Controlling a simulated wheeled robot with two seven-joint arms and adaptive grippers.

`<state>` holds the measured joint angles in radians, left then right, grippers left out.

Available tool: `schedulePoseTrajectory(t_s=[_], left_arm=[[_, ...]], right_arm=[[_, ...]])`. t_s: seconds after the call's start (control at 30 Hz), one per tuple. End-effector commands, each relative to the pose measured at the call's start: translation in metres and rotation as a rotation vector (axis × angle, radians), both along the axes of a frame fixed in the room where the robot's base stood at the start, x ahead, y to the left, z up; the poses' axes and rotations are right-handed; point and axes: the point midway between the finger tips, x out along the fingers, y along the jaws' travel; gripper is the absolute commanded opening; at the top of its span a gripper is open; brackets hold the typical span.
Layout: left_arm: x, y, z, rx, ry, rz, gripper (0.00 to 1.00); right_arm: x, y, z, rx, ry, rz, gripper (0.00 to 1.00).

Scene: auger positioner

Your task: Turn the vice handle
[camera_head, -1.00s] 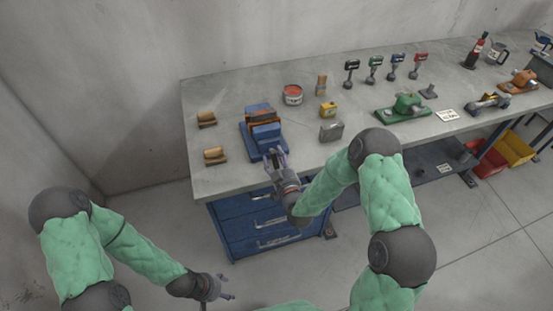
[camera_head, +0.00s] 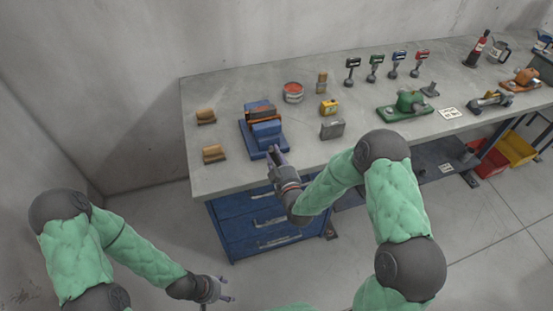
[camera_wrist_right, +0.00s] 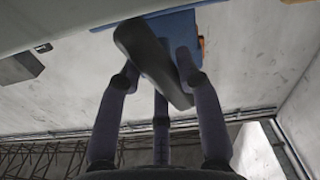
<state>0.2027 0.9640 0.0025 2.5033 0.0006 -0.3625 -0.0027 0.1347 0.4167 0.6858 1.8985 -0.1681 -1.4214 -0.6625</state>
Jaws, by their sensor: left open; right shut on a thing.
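The blue vice (camera_head: 262,130) stands near the front left edge of the grey workbench, with an orange-brown part between its jaws. It also shows in the right wrist view as a blue body (camera_wrist_right: 184,28) behind the handle. The vice handle (camera_wrist_right: 148,55) is a dark grey bar, slanted in the right wrist view. My right gripper (camera_head: 275,151) is at the front of the vice, shut on the handle; its fingers (camera_wrist_right: 158,85) are on both sides of the bar. In the head view the gripper largely hides the handle. My left gripper (camera_head: 230,289) is open and empty, low in front of the bench.
Two wooden blocks (camera_head: 213,154) lie left of the vice. A grey metal block (camera_head: 332,130), a yellow block (camera_head: 328,107) and a paint can (camera_head: 293,92) stand to its right. A green vice (camera_head: 406,104) is further right. Blue drawers (camera_head: 266,220) are below the bench.

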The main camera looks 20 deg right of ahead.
Motion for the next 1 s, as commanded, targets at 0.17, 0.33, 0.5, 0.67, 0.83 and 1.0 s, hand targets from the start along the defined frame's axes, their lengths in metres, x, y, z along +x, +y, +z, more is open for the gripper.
schedulePoseTrajectory(t_s=[0.17, 0.33, 0.5, 0.67, 0.83, 1.0], left_arm=[[0.000, 0.000, -0.001, 0.000, 0.000, 0.000, 0.59], [0.000, 0.000, -0.001, 0.000, 0.000, 0.000, 0.59], [0.000, 0.000, -0.001, 0.000, 0.000, 0.000, 0.59], [0.000, 0.000, -0.001, 0.000, 0.000, 0.000, 0.59], [0.000, 0.000, -0.001, 0.000, -0.001, 0.000, 0.59], [0.000, 0.000, -0.001, 0.000, 0.000, 0.000, 0.59]], right_arm=[[0.000, 0.001, 0.000, -0.015, 0.000, 0.001, 0.02], [0.000, 0.000, 0.000, -0.014, 0.000, 0.001, 0.38], [0.000, 0.000, 0.000, -0.013, 0.000, 0.001, 0.59], [0.000, 0.000, 0.000, -0.013, 0.000, 0.001, 0.59], [-0.005, 0.000, 0.000, -0.013, 0.001, 0.001, 0.59], [-0.028, -0.001, 0.000, -0.012, 0.002, 0.001, 0.59]])
